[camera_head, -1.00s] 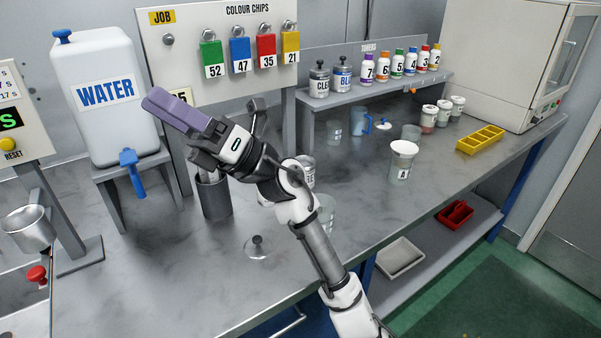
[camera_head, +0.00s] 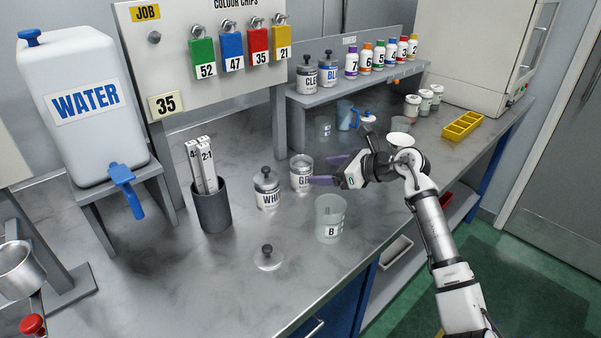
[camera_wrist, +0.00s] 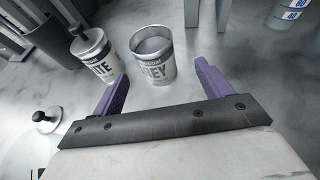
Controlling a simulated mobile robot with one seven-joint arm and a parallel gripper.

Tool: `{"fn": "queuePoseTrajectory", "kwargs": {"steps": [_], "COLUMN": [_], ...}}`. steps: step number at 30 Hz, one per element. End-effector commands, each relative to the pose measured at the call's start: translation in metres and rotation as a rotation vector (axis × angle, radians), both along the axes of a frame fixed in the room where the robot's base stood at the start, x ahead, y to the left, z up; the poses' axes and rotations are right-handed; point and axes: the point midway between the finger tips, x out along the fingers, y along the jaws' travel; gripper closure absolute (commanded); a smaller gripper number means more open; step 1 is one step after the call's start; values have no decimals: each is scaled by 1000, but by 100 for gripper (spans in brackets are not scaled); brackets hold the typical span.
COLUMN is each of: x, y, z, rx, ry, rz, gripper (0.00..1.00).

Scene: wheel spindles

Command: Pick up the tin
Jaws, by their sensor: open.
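The tin labelled grey (camera_head: 301,174) stands upright on the bench. Its lid is off; the wrist view shows the open top of this tin (camera_wrist: 153,58) and pale contents. A tin labelled white (camera_head: 267,190), with a knobbed lid, stands close to its left; this white tin (camera_wrist: 92,52) also shows in the wrist view. My gripper (camera_head: 326,170) is low, just right of the grey tin, with its purple fingers open and pointing at it. In the wrist view the grey tin lies ahead, between the lines of the fingertips; contact cannot be told.
A clear beaker marked B (camera_head: 330,220) stands near my gripper, in front. A loose knobbed lid (camera_head: 268,257) lies on the bench. A dark holder with white strips (camera_head: 212,208) stands left. A raised shelf (camera_head: 370,80) carries bottles and tins behind.

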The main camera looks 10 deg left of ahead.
Motion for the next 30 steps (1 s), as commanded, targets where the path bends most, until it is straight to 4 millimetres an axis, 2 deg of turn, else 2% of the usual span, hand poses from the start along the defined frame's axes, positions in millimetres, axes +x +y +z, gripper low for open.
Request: {"fn": "queuePoseTrajectory", "kwargs": {"steps": [3,13,21,29,30], "x": [5,9,14,16,16], "y": [19,40,75,79,80], "z": [-6,-15,-31,-35,-35], "rx": [2,3,3,3,3], "ry": [3,1,3,0,0], "rz": [2,0,2,0,0], "gripper": [23,23,23,23,26]}}
